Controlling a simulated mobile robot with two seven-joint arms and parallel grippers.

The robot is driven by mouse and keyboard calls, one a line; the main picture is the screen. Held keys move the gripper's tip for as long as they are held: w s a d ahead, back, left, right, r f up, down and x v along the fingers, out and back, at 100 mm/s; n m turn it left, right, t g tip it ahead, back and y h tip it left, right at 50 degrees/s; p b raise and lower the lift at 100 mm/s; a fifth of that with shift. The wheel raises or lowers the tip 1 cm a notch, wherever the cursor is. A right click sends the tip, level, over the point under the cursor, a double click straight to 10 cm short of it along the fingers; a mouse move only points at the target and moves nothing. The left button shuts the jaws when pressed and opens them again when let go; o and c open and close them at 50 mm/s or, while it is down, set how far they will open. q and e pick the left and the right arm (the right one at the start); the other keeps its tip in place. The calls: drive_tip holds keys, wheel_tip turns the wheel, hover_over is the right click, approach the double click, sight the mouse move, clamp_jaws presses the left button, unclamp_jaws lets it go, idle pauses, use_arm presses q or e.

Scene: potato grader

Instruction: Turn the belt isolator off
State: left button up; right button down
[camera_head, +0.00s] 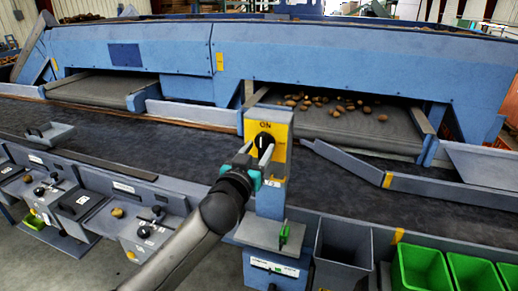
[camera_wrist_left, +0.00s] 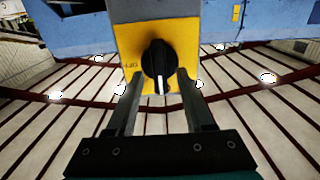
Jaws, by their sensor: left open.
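The belt isolator is a black rotary knob (camera_head: 264,142) on a yellow plate (camera_head: 281,130) at the top of a blue-grey post. "ON" is printed above the knob in the head view. In the left wrist view the knob (camera_wrist_left: 158,58) stands before its plate (camera_wrist_left: 188,40), with its white mark towards the bottom of the picture. Small lettering shows left of it. My left gripper (camera_head: 256,160) is open in front of the knob. In the wrist view its fingertips (camera_wrist_left: 160,82) lie either side of the knob's lower end; contact cannot be told. My right gripper is out of view.
A dark conveyor belt (camera_head: 120,130) runs behind the post. Potatoes (camera_head: 330,103) lie on a grey chute beyond it. Green crates (camera_head: 420,268) and a grey bin (camera_head: 343,250) stand at lower right. Control boxes (camera_head: 140,222) line the lower left.

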use_arm(q)
drive_tip(key=shift+w+d, duration=0.15)
drive_tip(key=shift+w, duration=0.15)
clamp_jaws()
idle(0.4)
